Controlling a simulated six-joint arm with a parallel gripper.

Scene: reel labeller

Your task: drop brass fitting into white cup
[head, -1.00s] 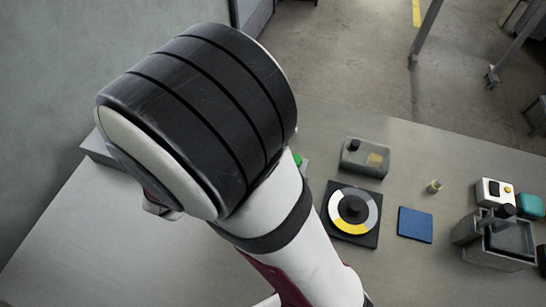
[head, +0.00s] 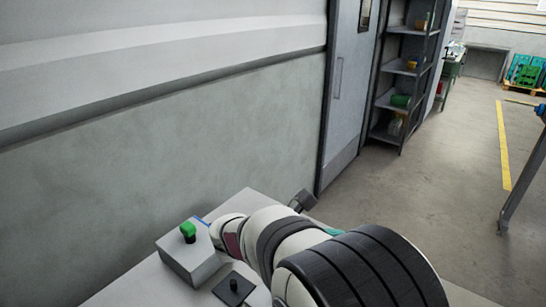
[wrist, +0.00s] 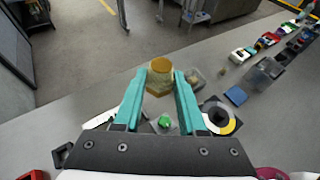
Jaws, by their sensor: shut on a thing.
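My gripper (wrist: 160,82) has two teal fingers and is shut on the brass fitting (wrist: 160,76). The fitting is a short, yellow-brown, round piece held between the fingertips, above the grey bench in the wrist view. I cannot make out the white cup for certain in either view. In the head view, my arm fills the lower middle, and I cannot clearly pick out the fingers or the fitting there.
A green button (head: 188,230) tops a grey box on the bench, near the wall. A dark grey container (wrist: 263,74) stands farther right.

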